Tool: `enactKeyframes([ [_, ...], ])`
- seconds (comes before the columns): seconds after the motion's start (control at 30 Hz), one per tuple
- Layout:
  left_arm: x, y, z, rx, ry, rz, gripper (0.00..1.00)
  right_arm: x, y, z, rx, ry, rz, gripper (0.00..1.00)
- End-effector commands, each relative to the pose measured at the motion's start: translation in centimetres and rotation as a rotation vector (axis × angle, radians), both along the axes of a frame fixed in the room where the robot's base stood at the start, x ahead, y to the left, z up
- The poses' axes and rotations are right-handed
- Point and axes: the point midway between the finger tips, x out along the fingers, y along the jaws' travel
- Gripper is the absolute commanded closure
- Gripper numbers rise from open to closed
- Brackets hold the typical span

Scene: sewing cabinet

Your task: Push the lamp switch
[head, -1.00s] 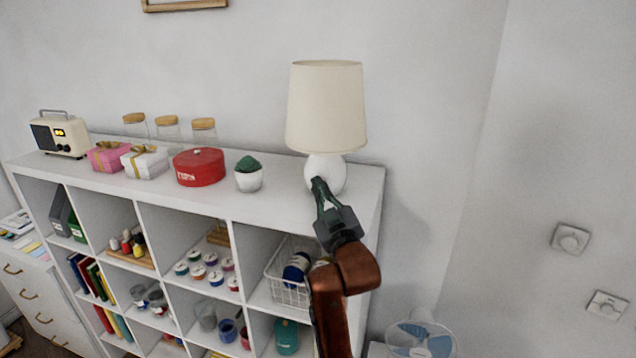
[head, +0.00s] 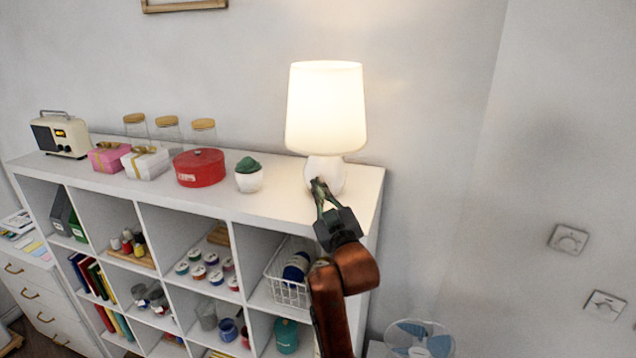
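The table lamp (head: 326,108) stands on the right end of the white shelf top, and its shade glows bright. Its white round base (head: 334,172) is partly hidden by my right gripper (head: 319,184). The gripper's fingertips are at the front of the base, and they seem to touch it. The lamp switch is hidden behind the fingertips. The fingers come together at the tips with a gap between them further back, and I see nothing held. My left gripper is not in view.
A potted cactus (head: 248,176) stands left of the lamp, then a red round tin (head: 199,168), gift boxes (head: 146,162), glass jars and a radio (head: 61,134). A wire basket (head: 286,286) sits in the cubby below.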

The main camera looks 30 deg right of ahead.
Motion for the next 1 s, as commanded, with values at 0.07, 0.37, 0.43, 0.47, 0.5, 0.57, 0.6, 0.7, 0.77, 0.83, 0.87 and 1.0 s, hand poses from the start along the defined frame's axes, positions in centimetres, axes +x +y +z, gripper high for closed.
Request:
enactKeyframes([
  [0.07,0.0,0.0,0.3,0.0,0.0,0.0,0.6,-0.1,0.4,0.0,0.0,0.001,0.003,1.0],
  [0.37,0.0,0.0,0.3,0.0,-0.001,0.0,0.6,-0.3,0.5,0.0,0.0,0.0,0.001,1.0],
  [0.43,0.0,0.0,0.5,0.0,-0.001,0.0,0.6,-0.5,0.8,0.1,0.0,0.0,0.001,1.0],
  [0.47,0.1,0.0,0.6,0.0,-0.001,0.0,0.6,-0.7,1.0,0.1,0.0,0.0,0.001,1.0],
  [0.5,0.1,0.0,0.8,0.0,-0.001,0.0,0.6,-1.0,1.3,0.1,-0.001,0.0,0.002,1.0],
  [0.57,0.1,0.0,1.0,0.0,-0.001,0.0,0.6,-1.3,1.7,0.1,0.0,-0.001,0.003,1.0],
  [0.6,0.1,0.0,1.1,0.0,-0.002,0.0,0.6,-1.6,2.0,0.1,0.001,-0.001,0.002,1.0],
  [0.7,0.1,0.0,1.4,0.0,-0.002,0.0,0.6,-2.2,2.8,0.1,0.0,0.0,0.002,1.0],
  [0.77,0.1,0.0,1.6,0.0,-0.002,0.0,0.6,-2.6,3.2,0.1,0.001,0.0,0.001,1.0],
  [0.83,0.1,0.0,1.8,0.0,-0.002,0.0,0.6,-3.0,3.7,0.1,0.001,0.0,0.003,1.0],
  [0.87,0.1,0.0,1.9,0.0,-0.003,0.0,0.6,-3.2,3.9,0.1,0.0,0.0,0.002,1.0],
  [1.0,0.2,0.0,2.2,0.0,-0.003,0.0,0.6,-3.9,4.7,0.1,0.001,-0.001,0.002,1.0],
])
